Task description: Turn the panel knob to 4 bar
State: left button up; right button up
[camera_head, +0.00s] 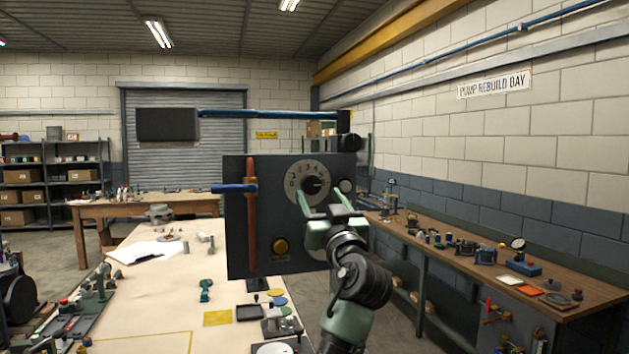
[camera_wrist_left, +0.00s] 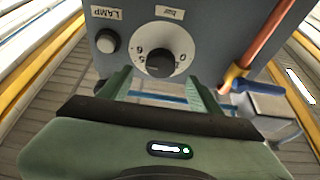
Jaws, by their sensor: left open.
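My left gripper (camera_head: 325,199) is open and empty, just below the knob in the head view. In the left wrist view its two fingers (camera_wrist_left: 161,83) are spread toward the panel. Contact with the knob is not visible.
Loose parts lie on the pale table (camera_head: 150,295). A wooden workbench (camera_head: 460,262) runs along the right wall.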

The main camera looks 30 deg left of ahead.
aim_at(313, 185)
pick_arm(q)
jog(key=p+x, duration=0.2)
jog(key=x, duration=0.2)
jog(key=shift+w+a+r, duration=0.1)
jog(key=shift+a+r, duration=0.05)
jog(key=shift+r, duration=0.05)
jog(key=shift+w+a+p, duration=0.35)
jog(key=shift+a+p, duration=0.05)
jog(key=shift+p, duration=0.05)
